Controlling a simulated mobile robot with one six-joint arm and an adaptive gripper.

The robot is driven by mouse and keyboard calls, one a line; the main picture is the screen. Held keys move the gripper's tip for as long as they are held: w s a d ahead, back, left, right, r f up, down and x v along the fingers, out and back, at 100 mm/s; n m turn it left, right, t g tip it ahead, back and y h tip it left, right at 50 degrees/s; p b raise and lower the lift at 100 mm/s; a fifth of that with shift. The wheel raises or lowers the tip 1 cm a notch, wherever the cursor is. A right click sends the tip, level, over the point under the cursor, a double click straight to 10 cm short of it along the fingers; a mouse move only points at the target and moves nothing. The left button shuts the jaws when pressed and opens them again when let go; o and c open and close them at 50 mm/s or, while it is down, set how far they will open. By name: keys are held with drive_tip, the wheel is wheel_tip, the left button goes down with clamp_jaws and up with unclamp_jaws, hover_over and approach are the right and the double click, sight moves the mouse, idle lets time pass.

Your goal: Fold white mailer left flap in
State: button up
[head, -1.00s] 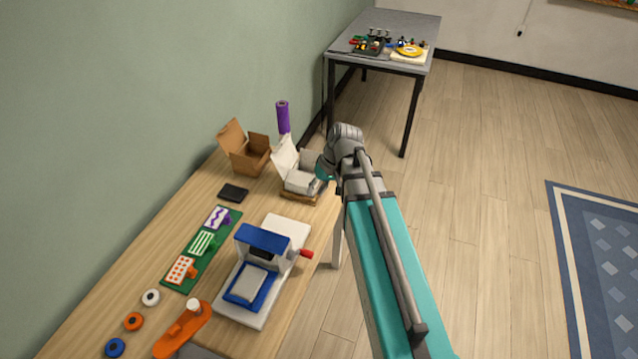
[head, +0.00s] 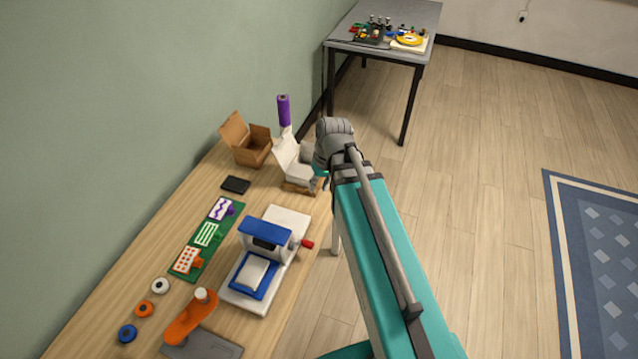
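The white mailer (head: 287,153) stands at the far right end of the wooden table, on a small brown base (head: 294,188). A white panel stands up on its left side, and its lower part is partly hidden by my arm. My gripper (head: 320,181) is at the mailer's right side. Its fingers are mostly hidden behind my wrist, so I cannot tell their opening or whether they touch the mailer.
An open brown box (head: 250,150) stands left of the mailer, with a purple roll (head: 284,111) behind. A blue-and-white press (head: 266,258), black pad (head: 236,184) and green stamp board (head: 208,240) lie nearer. A grey table (head: 385,45) stands beyond.

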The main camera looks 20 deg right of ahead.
drive_tip(key=s, duration=0.1)
drive_tip(key=s+h, duration=0.2)
drive_tip(key=shift+s+d+f+m, duration=0.15)
drive_tip(key=shift+s+f+m, duration=0.1)
drive_tip(key=shift+f+m, duration=0.05)
idle(0.6)
